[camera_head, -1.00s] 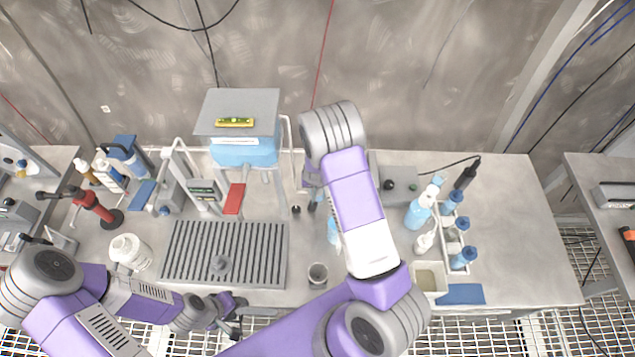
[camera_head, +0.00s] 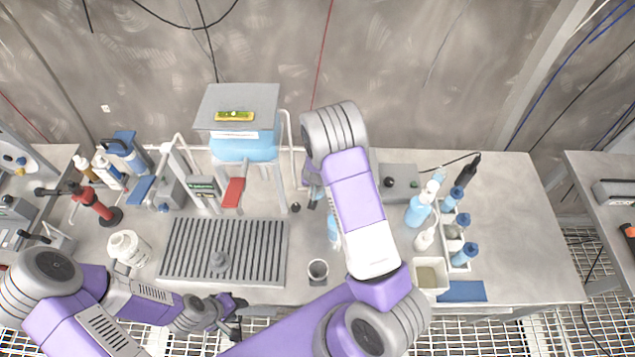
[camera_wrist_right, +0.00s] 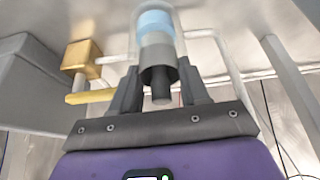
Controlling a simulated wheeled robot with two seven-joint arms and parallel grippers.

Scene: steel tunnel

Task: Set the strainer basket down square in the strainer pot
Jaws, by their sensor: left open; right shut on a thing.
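In the right wrist view my right gripper (camera_wrist_right: 160,92) is shut on a dark grey stem-like part (camera_wrist_right: 160,78), which I take to be the strainer basket's handle. Just beyond it are a light grey collar (camera_wrist_right: 158,42) and a blue band (camera_wrist_right: 155,20) inside a clear, cylinder-like body (camera_wrist_right: 134,42), possibly the strainer pot. I cannot tell whether the held part is seated or square. In the head view my right arm hides most of this area; the right gripper (camera_head: 315,186) shows only partly. My left gripper (camera_head: 236,318) is open and empty at the bench's front edge.
A slatted grey tray (camera_head: 180,275) lies left of centre. A grey cup (camera_head: 318,270) stands near the front. A stand with a blue tank (camera_head: 245,148) is behind. A bottle caddy (camera_head: 462,262) is at right. In the wrist view, a brass block (camera_wrist_right: 82,58) and pipes are close by.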

